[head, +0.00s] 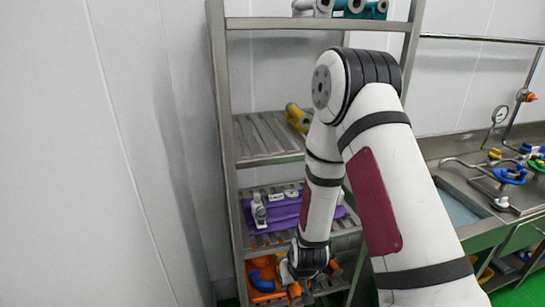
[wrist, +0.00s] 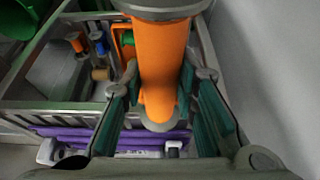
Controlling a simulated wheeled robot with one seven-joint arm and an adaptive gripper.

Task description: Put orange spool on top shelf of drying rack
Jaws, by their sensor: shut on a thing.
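In the wrist view an orange spool (wrist: 165,55) with grey metal ends stands between the green-padded fingers of my gripper (wrist: 160,108), which is shut on it. In the head view my gripper (head: 306,264) is low, at the bottom level of the metal drying rack (head: 225,120). Which orange part near it is the held spool, I cannot tell there. The top shelf (head: 258,24) in view is far above my gripper. It carries white and teal parts (head: 350,8), and its left portion looks bare.
A yellow part (head: 298,118) lies on a middle shelf (head: 262,150). Below it, a purple mat (head: 263,215) holds white and grey fittings. An orange bin (head: 257,292) with a blue part (head: 261,281) is on the bottom level. A sink (head: 455,208) is at the right.

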